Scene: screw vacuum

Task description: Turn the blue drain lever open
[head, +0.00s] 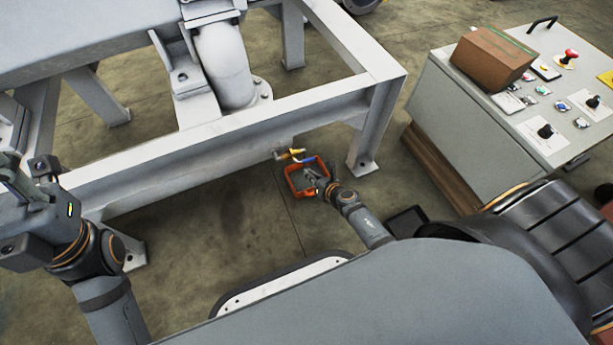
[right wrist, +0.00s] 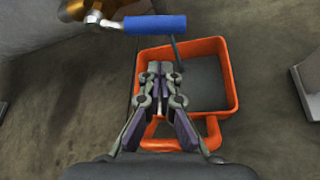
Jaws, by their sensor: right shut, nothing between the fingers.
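The blue drain lever (right wrist: 155,25) lies roughly level across the top of the right wrist view, joined at its left end to a metal bracket on a brass valve (right wrist: 82,10). In the head view, the lever (head: 311,159) sits at the end of the yellow valve under the frame's beam. My right gripper (right wrist: 160,70) is shut and empty, just below the lever in the picture and over the orange bin (right wrist: 230,75); a gap shows between fingertips and lever. My left gripper (head: 14,172) is at the left edge of the head view, its fingers unclear.
A white steel frame (head: 230,138) stands over the valve, with a leg (head: 372,130) to its right. A control cabinet (head: 480,120) with a cardboard box (head: 492,58) stands at right. Bare floor (head: 190,235) lies in front of the frame.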

